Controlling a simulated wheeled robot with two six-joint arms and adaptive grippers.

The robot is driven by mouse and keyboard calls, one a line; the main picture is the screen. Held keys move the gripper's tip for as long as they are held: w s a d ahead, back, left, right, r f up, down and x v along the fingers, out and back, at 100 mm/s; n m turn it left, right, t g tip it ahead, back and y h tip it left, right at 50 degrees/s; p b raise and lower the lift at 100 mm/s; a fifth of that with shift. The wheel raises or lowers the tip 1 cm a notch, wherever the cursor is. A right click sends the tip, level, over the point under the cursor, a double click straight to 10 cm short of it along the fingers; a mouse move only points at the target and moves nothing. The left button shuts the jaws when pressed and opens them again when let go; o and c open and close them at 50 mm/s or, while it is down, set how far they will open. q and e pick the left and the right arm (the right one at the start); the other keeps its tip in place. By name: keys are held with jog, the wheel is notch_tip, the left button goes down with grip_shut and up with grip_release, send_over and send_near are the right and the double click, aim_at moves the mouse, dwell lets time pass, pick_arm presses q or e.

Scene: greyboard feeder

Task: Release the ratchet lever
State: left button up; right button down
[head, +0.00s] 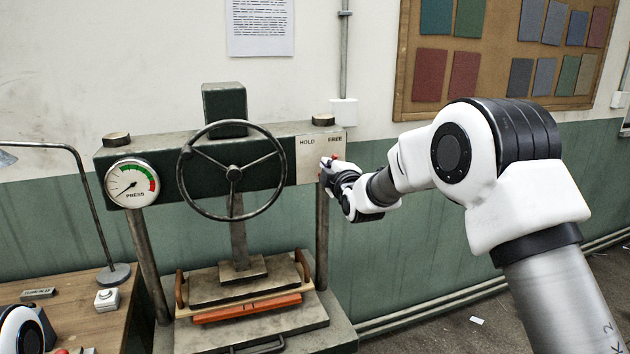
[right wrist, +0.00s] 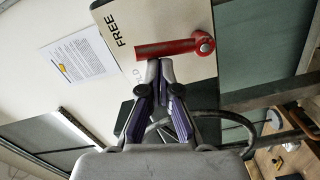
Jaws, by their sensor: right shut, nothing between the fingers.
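The ratchet lever (right wrist: 168,48) is a short red bar on a round red pivot in the right wrist view. It points away from the pivot, between the words FREE and HOLD on a pale plate (right wrist: 186,18). My right gripper (right wrist: 158,64) is shut and empty, its fingertips at the bar's HOLD side; I cannot tell whether they touch it. In the head view, my right gripper (head: 329,166) is at the plate (head: 321,155) on the press's right end, covering most of the lever. My left gripper is not in view.
The press has a large handwheel (head: 233,172), a dial gauge (head: 131,184) and a right post (head: 322,245) below my gripper. Orange-edged work (head: 246,308) lies under its plate. A wooden bench with a lamp (head: 115,273) stands at left.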

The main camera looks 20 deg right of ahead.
jog(key=shift+d+b, duration=0.3)
jog(key=shift+d, duration=0.1)
dwell(0.5)
